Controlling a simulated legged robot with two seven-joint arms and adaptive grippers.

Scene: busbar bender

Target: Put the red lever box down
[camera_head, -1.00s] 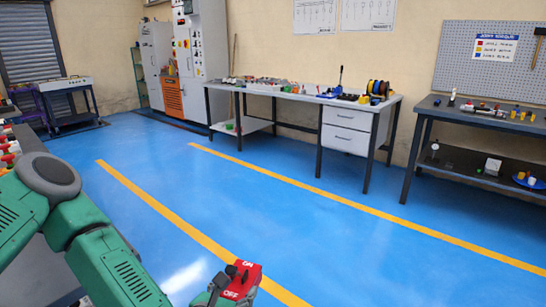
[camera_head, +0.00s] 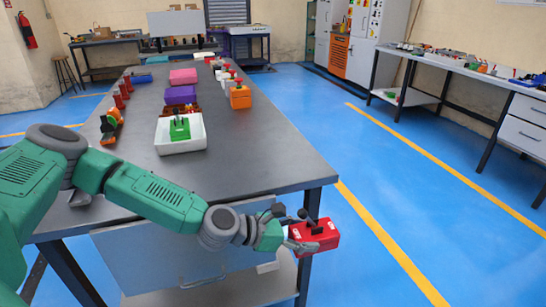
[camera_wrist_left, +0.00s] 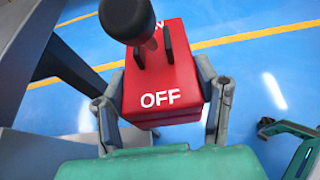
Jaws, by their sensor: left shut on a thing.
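The red lever box (camera_head: 318,238) has a black lever and white lettering. It is held in my left gripper (camera_head: 296,240), off the near right corner of the long grey table (camera_head: 262,150). In the left wrist view the box (camera_wrist_left: 162,92) sits between both fingers of the gripper (camera_wrist_left: 165,108), its OFF side facing the camera. The blue floor shows behind it. The lever's round black knob is close to the camera.
On the table stand a white tray (camera_head: 203,136) with a green lever box (camera_head: 180,129) in it, an orange box (camera_head: 240,97), a purple box (camera_head: 181,95) and a pink box (camera_head: 183,76). The table's near right part is bare. A workbench (camera_head: 440,62) stands at the right wall.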

